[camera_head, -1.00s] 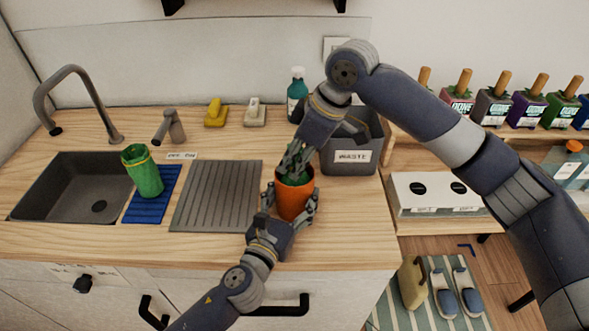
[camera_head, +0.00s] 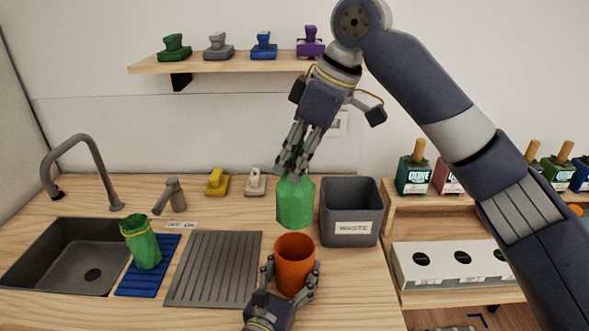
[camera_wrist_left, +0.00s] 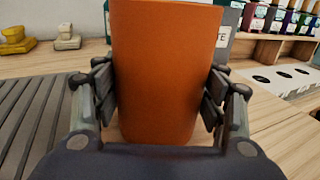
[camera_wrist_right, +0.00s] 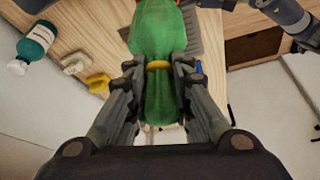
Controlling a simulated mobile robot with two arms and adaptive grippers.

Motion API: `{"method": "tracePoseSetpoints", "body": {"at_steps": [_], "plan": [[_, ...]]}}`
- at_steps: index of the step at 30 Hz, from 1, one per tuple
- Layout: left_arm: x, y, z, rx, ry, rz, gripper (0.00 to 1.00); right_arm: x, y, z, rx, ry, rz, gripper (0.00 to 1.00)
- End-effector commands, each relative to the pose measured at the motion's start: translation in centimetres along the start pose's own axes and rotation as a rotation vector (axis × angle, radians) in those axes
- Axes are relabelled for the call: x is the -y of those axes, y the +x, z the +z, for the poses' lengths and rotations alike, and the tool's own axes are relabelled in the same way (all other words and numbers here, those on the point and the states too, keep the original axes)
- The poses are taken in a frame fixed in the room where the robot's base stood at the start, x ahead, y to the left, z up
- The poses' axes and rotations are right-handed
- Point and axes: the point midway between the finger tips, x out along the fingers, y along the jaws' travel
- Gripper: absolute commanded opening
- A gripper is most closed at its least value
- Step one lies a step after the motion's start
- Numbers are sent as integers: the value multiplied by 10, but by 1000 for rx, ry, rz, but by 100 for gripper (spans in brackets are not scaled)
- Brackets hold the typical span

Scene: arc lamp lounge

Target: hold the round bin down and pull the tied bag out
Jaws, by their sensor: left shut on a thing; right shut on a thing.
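The round orange bin (camera_head: 295,262) stands upright on the counter. My left gripper (camera_head: 290,287) is shut around its sides; in the left wrist view the fingers press on both sides of the bin (camera_wrist_left: 165,75). The green tied bag (camera_head: 294,203) hangs in the air just above the bin's open rim, clear of it. My right gripper (camera_head: 296,150) is shut on the bag's neck from above. In the right wrist view the fingers close at the yellow tie of the bag (camera_wrist_right: 158,30).
A grey WASTE box (camera_head: 350,212) stands open to the right of the bin. A grey ribbed mat (camera_head: 213,268) lies to the left. Another green bag (camera_head: 141,243) stands on a blue mat (camera_head: 148,265) by the sink (camera_head: 65,255). A shelf (camera_head: 225,64) is above.

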Motion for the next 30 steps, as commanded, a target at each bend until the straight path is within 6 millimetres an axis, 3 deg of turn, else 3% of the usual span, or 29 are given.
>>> {"method": "tracePoseSetpoints", "body": {"at_steps": [10, 11, 14, 26, 30], "plan": [[0, 0, 1, 2, 0, 0, 33, 0, 0, 0, 0, -1, 1, 0], [0, 0, 1, 2, 0, 0, 68, 0, 0, 0, 0, 0, 1, 0], [0, 0, 1, 1, 0, 0, 89, 0, 0, 0, 0, 0, 1, 0], [0, -1, 0, 0, 0, 0, 89, 0, 0, 0, 0, 0, 1, 0], [0, -13, -1, -2, -1, -1, 89, 0, 0, 0, 0, 0, 1, 0]]}}
